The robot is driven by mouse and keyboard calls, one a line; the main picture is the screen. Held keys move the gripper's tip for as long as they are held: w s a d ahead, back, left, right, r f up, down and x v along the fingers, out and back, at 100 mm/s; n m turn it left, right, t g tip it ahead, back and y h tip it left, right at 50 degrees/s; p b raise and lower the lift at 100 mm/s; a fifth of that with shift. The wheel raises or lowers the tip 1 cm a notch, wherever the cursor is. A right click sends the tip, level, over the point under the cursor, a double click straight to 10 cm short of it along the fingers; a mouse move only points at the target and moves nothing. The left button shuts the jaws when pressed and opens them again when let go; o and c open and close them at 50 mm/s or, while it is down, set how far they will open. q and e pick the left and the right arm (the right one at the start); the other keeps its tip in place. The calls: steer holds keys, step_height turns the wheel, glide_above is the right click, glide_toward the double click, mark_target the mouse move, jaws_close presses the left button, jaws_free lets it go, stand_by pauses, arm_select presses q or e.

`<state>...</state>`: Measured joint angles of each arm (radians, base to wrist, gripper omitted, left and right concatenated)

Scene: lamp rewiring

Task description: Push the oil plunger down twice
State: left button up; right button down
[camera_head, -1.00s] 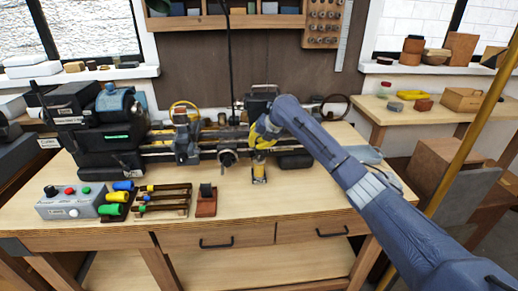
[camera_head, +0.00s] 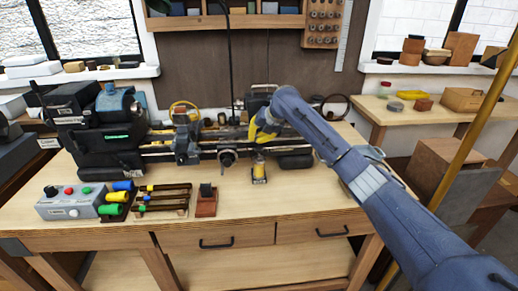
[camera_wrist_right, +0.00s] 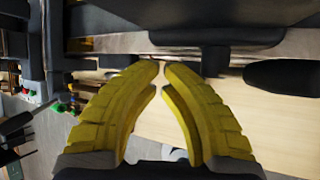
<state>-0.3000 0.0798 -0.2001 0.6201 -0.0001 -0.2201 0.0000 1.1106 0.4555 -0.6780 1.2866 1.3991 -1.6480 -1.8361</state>
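A small yellow bottle-like item on a dark base, which looks like the oil plunger (camera_head: 259,171), stands upright on the bench in front of the lathe. My right gripper (camera_head: 257,136) has yellow fingers and hangs above and behind it, apart from it. In the right wrist view the two fingertips (camera_wrist_right: 160,67) nearly meet, with only a thin gap and nothing between them. I cannot make out the oil plunger in that view. My left gripper is not in view.
The lathe (camera_head: 110,139) spans the back of the bench. The bench front right of the oil plunger is clear.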

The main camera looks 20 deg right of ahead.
steer(key=shift+r, duration=2.35)
